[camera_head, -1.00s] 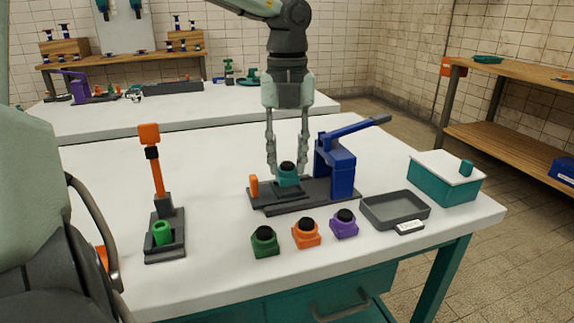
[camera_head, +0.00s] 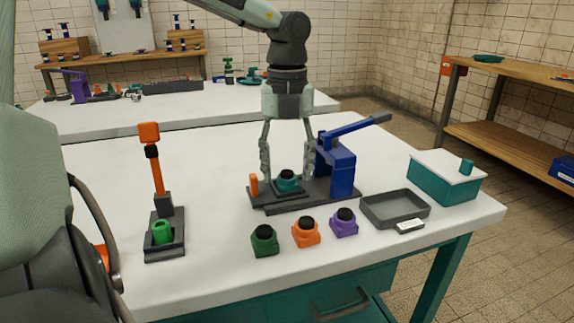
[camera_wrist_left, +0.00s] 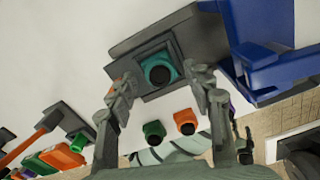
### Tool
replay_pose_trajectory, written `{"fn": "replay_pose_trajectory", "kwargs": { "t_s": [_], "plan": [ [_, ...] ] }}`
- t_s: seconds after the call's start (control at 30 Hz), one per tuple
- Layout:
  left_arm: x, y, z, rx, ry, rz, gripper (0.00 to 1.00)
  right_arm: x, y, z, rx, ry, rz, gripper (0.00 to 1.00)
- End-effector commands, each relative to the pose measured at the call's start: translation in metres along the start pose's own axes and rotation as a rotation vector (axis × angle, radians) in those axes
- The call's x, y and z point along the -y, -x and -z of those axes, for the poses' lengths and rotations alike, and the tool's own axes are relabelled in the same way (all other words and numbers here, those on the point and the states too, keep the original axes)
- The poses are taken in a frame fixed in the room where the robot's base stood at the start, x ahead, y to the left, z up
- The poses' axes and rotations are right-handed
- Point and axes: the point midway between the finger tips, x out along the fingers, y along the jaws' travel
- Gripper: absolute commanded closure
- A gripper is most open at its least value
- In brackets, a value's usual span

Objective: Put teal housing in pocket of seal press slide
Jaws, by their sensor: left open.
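The teal housing (camera_head: 287,184), with a black round top, sits upright in the square pocket of the dark grey slide (camera_head: 289,194) of the seal press. The left wrist view shows the housing (camera_wrist_left: 157,72) inside the pocket's dark square frame. The blue press (camera_head: 336,170) with its lever stands just to the right. My left gripper (camera_head: 287,160) points down over the housing, its fingers spread to both sides and apart from it; it is open and empty. The left wrist view shows its two fingers (camera_wrist_left: 163,98) apart. My right gripper is not in view.
Green (camera_head: 264,242), orange (camera_head: 306,233) and purple (camera_head: 344,223) housings stand in front of the press. A grey tray (camera_head: 372,221) and a teal box (camera_head: 440,184) are at right. An orange-handled fixture (camera_head: 158,205) holding a green part stands at left.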

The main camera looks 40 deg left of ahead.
Motion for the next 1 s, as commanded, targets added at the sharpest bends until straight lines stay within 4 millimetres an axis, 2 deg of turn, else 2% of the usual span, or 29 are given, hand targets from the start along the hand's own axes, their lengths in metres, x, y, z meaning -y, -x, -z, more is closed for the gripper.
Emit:
{"fn": "replay_pose_trajectory", "kwargs": {
  "t_s": [0.17,0.4,0.6,0.8,1.0],
  "plan": [
    [0.000,0.019,-0.001,0.004,0.002,0.002,0.49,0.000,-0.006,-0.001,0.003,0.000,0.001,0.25],
    [0.000,0.072,-0.001,0.005,0.002,0.002,0.49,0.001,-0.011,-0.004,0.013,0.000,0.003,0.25],
    [0.000,0.106,-0.001,0.003,0.001,0.001,0.49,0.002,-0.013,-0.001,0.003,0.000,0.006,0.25],
    [0.000,0.120,0.000,0.001,0.000,0.000,0.49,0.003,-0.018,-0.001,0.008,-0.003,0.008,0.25],
    [0.000,0.121,0.000,0.000,-0.001,0.000,0.49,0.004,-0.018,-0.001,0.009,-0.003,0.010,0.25]
  ]
}}
